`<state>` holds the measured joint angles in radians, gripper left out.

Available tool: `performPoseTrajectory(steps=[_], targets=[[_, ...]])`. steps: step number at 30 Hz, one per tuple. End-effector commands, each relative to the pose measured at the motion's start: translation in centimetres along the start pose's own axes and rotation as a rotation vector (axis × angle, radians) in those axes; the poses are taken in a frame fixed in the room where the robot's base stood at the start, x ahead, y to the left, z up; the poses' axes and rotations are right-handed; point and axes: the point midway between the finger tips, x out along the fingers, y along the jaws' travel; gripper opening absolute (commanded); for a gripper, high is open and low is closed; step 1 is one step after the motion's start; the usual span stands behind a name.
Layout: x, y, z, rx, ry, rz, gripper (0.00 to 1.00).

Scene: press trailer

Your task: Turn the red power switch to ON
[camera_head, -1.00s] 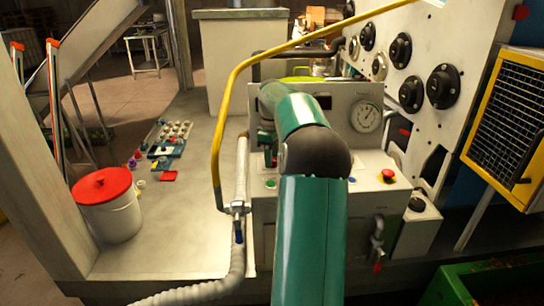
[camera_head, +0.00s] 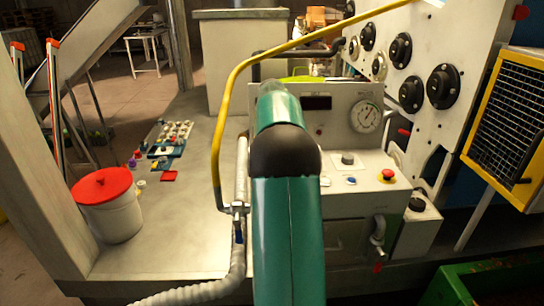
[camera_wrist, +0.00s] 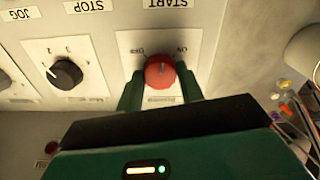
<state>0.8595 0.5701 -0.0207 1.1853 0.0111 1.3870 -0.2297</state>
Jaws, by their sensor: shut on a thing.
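The red power switch (camera_wrist: 159,72) is a round red knob on a white plate in the wrist view, where the labels appear upside down. OFF is printed at its upper left and ON at its upper right. A pale mark on the knob stands about upright in the picture, between the two labels. My gripper (camera_wrist: 160,88) has one green finger on each side of the knob and is shut on it. In the head view my green arm hides the gripper and the switch.
A black selector knob (camera_wrist: 65,73) sits left of the switch. In the head view the control panel has a gauge (camera_head: 366,116) and a red emergency button (camera_head: 387,174). A yellow rail (camera_head: 222,115) runs left of my arm. A white bucket (camera_head: 112,217) stands at left.

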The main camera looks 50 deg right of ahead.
Motion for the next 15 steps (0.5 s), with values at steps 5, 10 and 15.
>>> performPoseTrajectory(steps=[5,10,15], targets=[[-0.06,-0.13,-0.11,0.166,0.004,0.000,0.15],[-0.07,-0.11,-0.11,0.317,0.004,0.000,0.15],[-0.08,-0.12,-0.12,0.443,0.004,0.000,0.15]])
